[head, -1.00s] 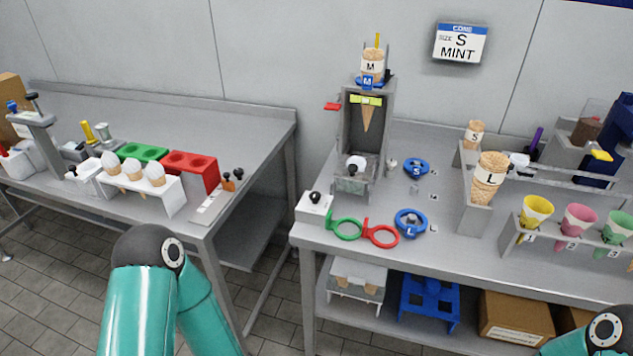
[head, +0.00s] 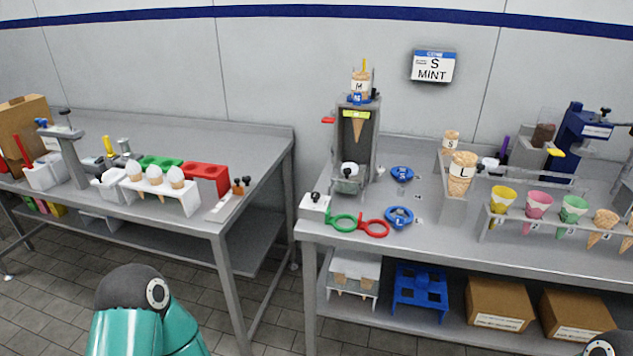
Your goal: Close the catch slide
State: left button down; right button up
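A grey cone dispenser (head: 372,140) stands at the back left of the right-hand table. A cone stack marked M (head: 360,84) sits on top, in a blue collar (head: 357,99). A yellow-green slide piece (head: 357,114) crosses the front of the dispenser, and a cone (head: 357,129) hangs point-down below it. A red tab (head: 328,120) sticks out at the dispenser's left side. I cannot tell which of these two is the catch slide, nor its exact position. Neither gripper is in view; only parts of my arms show along the bottom edge.
Blue collars marked S (head: 402,174) and L (head: 399,217) lie near the dispenser. A sign (head: 433,66) reads S MINT. A floor gap separates the left table (head: 215,140) from this one.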

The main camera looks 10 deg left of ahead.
aim_at(347, 182)
jog(key=z, duration=0.35)
jog(key=i, duration=0.9)
jog(key=u, duration=0.25)
